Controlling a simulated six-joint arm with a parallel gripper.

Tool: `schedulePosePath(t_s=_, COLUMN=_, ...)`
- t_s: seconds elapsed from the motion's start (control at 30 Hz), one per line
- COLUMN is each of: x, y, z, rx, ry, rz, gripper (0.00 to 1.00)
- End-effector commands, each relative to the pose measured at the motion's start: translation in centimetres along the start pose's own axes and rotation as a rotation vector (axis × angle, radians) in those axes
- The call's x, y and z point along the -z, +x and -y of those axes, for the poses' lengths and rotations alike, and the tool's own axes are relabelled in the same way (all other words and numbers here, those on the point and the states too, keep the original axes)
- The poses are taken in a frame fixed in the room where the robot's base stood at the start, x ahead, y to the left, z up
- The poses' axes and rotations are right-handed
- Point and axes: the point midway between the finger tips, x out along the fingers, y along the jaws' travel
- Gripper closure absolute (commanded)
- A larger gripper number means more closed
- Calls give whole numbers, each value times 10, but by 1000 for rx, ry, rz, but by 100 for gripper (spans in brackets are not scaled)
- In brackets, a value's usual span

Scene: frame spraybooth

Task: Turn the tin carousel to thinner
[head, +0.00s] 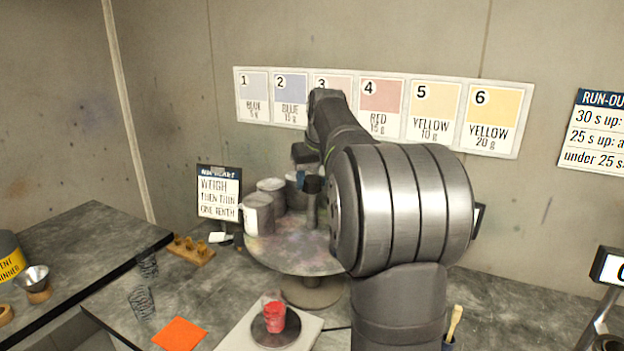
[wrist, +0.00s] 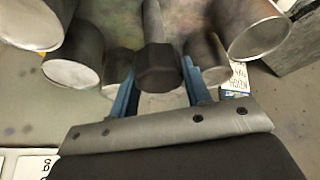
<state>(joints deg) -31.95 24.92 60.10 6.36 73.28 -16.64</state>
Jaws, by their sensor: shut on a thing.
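The tin carousel (head: 285,258) is a round, paint-stained turntable on a pedestal. Grey tins stand on it, including a front-left tin (head: 259,215) and one behind it (head: 271,188); my arm hides its right side. A dark upright post (head: 312,205) rises from it. In the wrist view the post ends in a dark faceted knob (wrist: 157,68). My gripper (wrist: 159,92) has its blue fingers on either side of this knob and is shut on it. Several tins surround it there, such as a left tin (wrist: 72,65) and a right tin (wrist: 252,28). No tin label is readable.
A weighing scale (head: 275,328) with a red cup (head: 274,315) stands in front of the carousel. A wooden rack (head: 188,250) and an orange sheet (head: 180,333) lie to the left. A yellow-labelled thinner container (head: 10,265) stands far left. Colour cards (head: 381,98) hang on the wall behind.

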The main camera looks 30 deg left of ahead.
Motion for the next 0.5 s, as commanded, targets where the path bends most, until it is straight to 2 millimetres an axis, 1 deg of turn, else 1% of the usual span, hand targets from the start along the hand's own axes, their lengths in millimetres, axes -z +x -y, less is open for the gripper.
schedulePosePath(t_s=0.27, x=0, y=0, z=-1, rx=70, ry=-168, rz=1, gripper=97)
schedulePosePath(t_s=0.5, x=0, y=0, z=-1, rx=157, ry=-377, rz=1, gripper=97)
